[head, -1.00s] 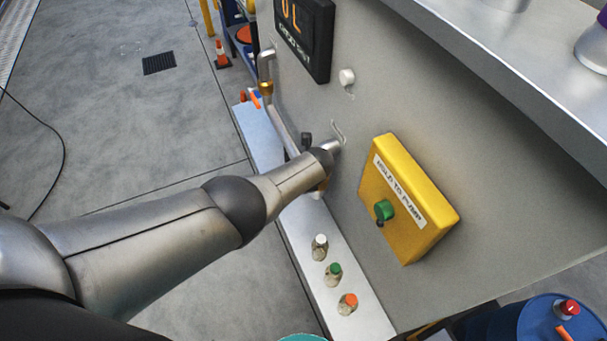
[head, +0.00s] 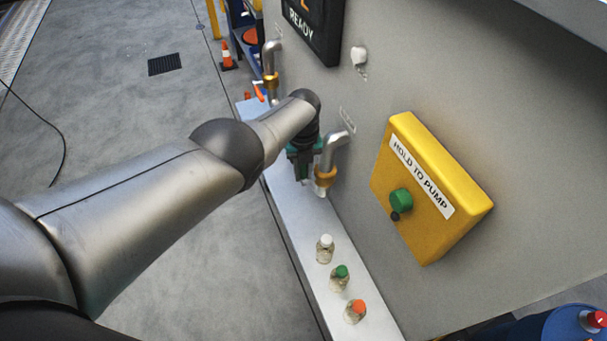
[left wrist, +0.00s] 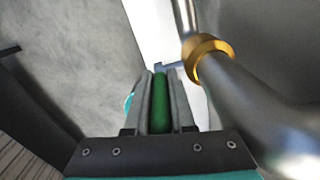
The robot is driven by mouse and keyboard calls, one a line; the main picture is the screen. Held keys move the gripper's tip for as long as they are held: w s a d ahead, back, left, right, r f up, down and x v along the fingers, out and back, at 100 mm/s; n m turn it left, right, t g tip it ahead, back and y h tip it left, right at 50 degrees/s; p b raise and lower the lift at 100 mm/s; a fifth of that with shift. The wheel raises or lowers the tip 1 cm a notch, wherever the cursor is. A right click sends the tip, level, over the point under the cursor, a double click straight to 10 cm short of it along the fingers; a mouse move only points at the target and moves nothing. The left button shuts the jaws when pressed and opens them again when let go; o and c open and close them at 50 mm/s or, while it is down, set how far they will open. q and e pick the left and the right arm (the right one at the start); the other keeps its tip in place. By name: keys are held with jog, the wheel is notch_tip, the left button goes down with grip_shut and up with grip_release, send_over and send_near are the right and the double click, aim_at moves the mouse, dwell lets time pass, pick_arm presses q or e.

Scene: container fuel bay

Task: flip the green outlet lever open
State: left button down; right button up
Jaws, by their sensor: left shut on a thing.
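The green outlet lever (left wrist: 159,105) shows in the left wrist view as a green bar between my left gripper's two grey fingers. My left gripper (left wrist: 160,80) is shut on it. In the head view the left gripper (head: 302,170) points down beside the outlet pipe (head: 334,150), just left of its brass collar (head: 325,177). The lever is hidden there behind the gripper. The pipe and collar (left wrist: 211,58) also show at the right in the left wrist view. My right gripper is not in view.
A second outlet pipe (head: 272,56) with an orange lever (head: 259,92) is farther back. Several capped bottles (head: 325,249) stand on the pale ledge (head: 300,215). A yellow HOLD TO PUMP box (head: 430,190) is on the panel at right. The floor at left is mostly clear.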

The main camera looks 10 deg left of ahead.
pick_arm(q)
jog(key=shift+s+f, duration=0.1)
jog(key=shift+f, duration=0.05)
jog(key=c, duration=0.8)
grip_release()
jog(key=shift+o, duration=0.2)
jog(key=shift+r+p, duration=0.65)
jog(key=shift+r, duration=0.1)
jog(key=r+p, duration=0.8)
jog(key=r, duration=0.4)
jog(key=shift+w+r, duration=0.1)
jog(key=shift+w, duration=0.1)
jog(key=shift+a+r+p, duration=0.1)
jog(key=shift+r+p, duration=0.35)
jog(key=shift+r, duration=0.35)
